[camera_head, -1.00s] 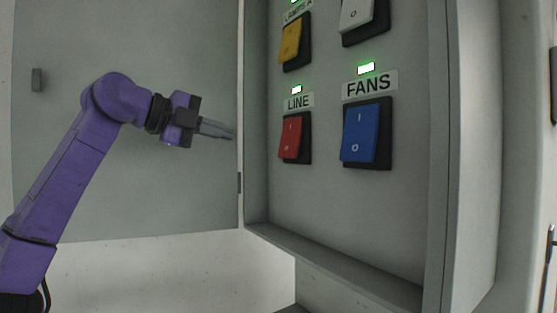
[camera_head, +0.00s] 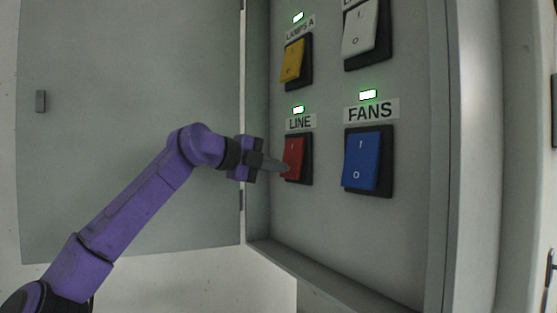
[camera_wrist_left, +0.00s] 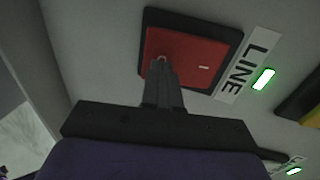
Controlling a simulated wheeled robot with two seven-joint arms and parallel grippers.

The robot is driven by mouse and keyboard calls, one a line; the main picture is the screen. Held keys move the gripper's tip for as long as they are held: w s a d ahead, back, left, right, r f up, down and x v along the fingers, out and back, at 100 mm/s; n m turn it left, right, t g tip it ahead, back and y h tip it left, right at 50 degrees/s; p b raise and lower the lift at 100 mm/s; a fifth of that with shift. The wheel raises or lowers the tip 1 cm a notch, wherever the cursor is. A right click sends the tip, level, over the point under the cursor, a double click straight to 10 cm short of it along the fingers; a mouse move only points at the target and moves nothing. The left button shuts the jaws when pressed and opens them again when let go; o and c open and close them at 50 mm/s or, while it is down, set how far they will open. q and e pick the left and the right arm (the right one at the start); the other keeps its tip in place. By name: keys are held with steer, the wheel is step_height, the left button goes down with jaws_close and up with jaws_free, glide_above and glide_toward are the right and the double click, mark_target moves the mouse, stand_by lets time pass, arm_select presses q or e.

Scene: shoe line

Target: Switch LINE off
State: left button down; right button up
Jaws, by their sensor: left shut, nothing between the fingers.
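The red LINE rocker switch (camera_head: 293,156) sits in a black frame on the panel, under its LINE label (camera_head: 300,122). The lamp above it (camera_head: 298,110) is lit green. My left gripper (camera_head: 284,168) is shut and empty, its fingertips at the lower part of the red rocker, the end away from the label. In the left wrist view the closed fingers (camera_wrist_left: 162,68) overlap the red rocker (camera_wrist_left: 190,55) at its "O" end; they look to be touching it or very close. The LINE lamp (camera_wrist_left: 263,79) is green there too. My right gripper is not in view.
The blue FANS switch (camera_head: 361,161) is to the right, its lamp lit green. The yellow LAMPS A switch (camera_head: 294,59) and a white switch (camera_head: 360,32) are above. The cabinet's side walls and bottom ledge (camera_head: 330,280) frame the panel; the open door (camera_head: 130,130) is at left.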

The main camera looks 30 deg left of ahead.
arm_select(q)
steer(key=shift+w+d+f, duration=0.1)
steer(key=shift+w+d, duration=0.1)
steer(key=shift+w, duration=0.25)
steer(key=shift+f, duration=0.1)
